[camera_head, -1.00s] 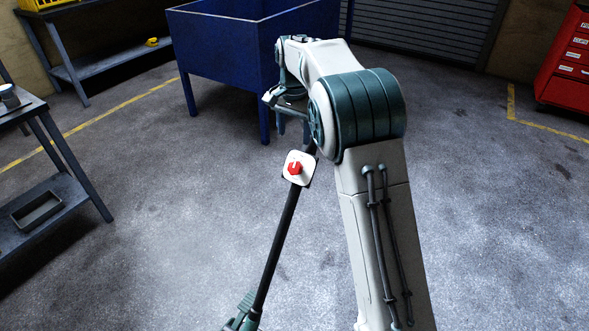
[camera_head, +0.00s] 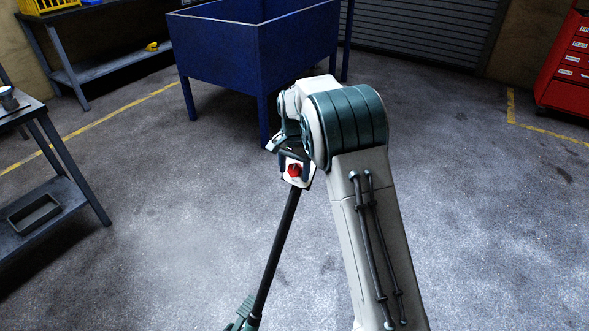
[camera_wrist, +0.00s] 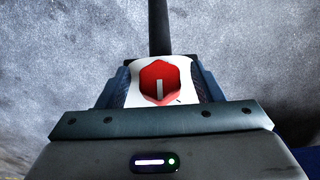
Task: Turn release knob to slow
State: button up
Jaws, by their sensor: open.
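The red release knob (camera_head: 294,170) sits on a pale plate (camera_head: 290,182) at the top of the jack's dark handle (camera_head: 277,252). In the wrist view the red knob (camera_wrist: 160,83) has a white pointer line and lies on the white plate (camera_wrist: 200,91). My gripper (camera_head: 291,160) is at the knob in the head view. In the wrist view my gripper's fingers (camera_wrist: 160,86) are open, one on each side of the knob. I cannot tell whether they touch it. Plate markings are mostly hidden.
A blue bin on legs (camera_head: 225,60) stands behind my arm. A dark workbench (camera_head: 45,190) is at the left, and a red tool cabinet (camera_head: 565,75) is at the far right. The floor around the handle (camera_head: 160,220) is clear.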

jog(key=c, duration=1)
jog(key=shift+o, duration=0.2)
jog(key=shift+r+p, duration=0.2)
jog(key=shift+p, duration=0.25)
jog(key=n+h+p, duration=0.1)
jog(key=p, duration=0.2)
jog(key=shift+a+r+g, duration=0.1)
jog(key=shift+r+g, duration=0.05)
jog(key=shift+g, duration=0.25)
jog(key=n+h+p, duration=0.1)
jog(key=h+p, duration=0.1)
jog(key=p, duration=0.1)
jog(key=shift+n+g, duration=0.3)
jog(key=shift+g, duration=0.1)
jog(key=shift+a+f+n+g+h+p, duration=0.1)
jog(key=shift+n+g+h+p, duration=0.05)
jog(key=shift+n+h+p, duration=0.35)
jog(key=shift+f+n+g+h+p, duration=0.15)
jog(key=shift+n+h+p, duration=0.15)
jog(key=shift+h+p, duration=0.3)
jog(key=shift+f+n+h, duration=0.1)
jog(key=shift+n+h, duration=1)
jog(key=shift+h, duration=0.4)
jog(key=shift+w, duration=0.1)
